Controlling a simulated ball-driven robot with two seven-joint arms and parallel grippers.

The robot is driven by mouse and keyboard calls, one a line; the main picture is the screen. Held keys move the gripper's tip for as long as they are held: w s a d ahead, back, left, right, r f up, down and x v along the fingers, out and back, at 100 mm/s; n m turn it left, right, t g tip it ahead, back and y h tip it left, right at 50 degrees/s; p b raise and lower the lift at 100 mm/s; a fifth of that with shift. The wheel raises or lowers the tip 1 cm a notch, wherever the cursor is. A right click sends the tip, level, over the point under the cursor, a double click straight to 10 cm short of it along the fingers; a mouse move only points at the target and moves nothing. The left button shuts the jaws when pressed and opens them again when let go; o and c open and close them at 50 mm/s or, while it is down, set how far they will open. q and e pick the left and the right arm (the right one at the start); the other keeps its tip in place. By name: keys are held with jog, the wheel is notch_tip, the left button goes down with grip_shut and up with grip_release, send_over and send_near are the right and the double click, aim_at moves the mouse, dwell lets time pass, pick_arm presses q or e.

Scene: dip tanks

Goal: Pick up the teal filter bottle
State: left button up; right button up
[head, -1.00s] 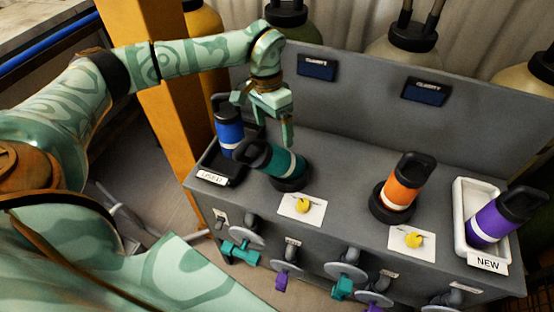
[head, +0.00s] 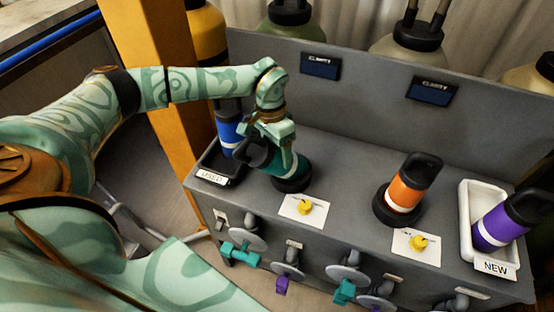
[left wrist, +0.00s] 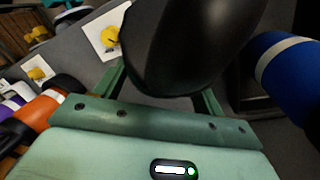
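The teal filter bottle (head: 297,168) has a black cap and a pale band. It leans to the left in a round black holder (head: 291,185) on the grey bench. My left gripper (head: 272,145) is at its upper part and hides some of it. In the left wrist view the black cap (left wrist: 190,45) fills the space between the two green fingers (left wrist: 165,90), which are spread apart. Whether they touch the bottle is hidden. My right gripper is in neither view.
A blue bottle (head: 229,128) stands close by in the black USED tray (head: 208,168). An orange bottle (head: 408,190) stands in a second holder, and a purple bottle (head: 500,225) in the white NEW tray (head: 468,192). A back panel (head: 380,110) rises behind.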

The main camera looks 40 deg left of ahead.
pick_arm(q)
jog(key=c, duration=0.8)
jog(key=shift+o, duration=0.2)
jog(key=shift+r, duration=0.1)
jog(key=shift+r, duration=0.1)
